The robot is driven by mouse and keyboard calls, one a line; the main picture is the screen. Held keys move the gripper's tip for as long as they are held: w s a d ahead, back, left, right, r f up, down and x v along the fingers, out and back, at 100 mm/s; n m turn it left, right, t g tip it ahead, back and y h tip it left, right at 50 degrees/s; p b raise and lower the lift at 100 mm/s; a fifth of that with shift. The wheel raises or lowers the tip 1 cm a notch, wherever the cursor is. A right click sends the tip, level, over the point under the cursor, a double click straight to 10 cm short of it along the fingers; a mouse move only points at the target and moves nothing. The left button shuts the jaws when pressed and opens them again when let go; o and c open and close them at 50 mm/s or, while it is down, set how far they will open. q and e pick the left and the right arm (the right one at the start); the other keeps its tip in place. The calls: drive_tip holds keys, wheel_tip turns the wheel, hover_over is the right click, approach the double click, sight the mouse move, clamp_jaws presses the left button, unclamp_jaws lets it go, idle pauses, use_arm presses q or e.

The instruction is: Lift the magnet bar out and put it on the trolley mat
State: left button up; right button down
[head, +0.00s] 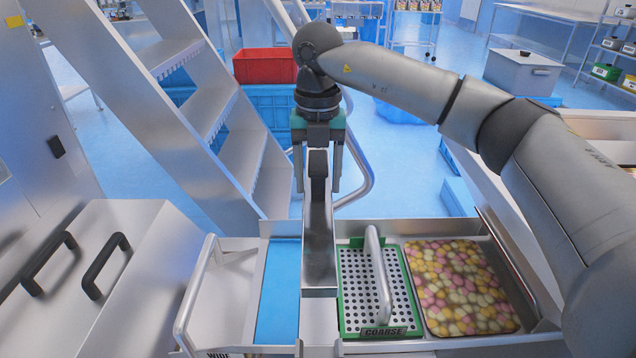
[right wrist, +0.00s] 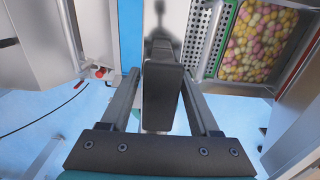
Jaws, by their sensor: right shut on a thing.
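My right gripper (head: 319,187) is shut on the black handle of the magnet bar (head: 319,250), a long steel piece. The bar hangs below the gripper, in front of the gap between the blue mat and the green-framed sieve. I cannot tell exactly how high its lower end is. In the right wrist view the black handle (right wrist: 161,95) stands between the fingers of the gripper (right wrist: 160,97). The blue trolley mat (head: 277,295) lies bare to the left of the bar. My left gripper is not in view.
A perforated sieve (head: 357,300) marked COARSE, in a green frame with a steel handle, lies right of the bar. Beyond it is a tray of coloured sweets (head: 462,285). A steel handle (head: 196,290) rises left of the mat. Steel steps (head: 215,105) stand behind.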

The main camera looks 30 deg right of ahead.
sight(318, 160)
drive_tip(key=shift+r, duration=0.35)
drive_tip(key=shift+w+r, duration=0.1)
drive_tip(key=shift+r, duration=0.05)
drive_tip(key=shift+r+p, duration=2.35)
drive_tip(key=shift+r, duration=0.05)
drive_tip(key=shift+f, duration=0.15)
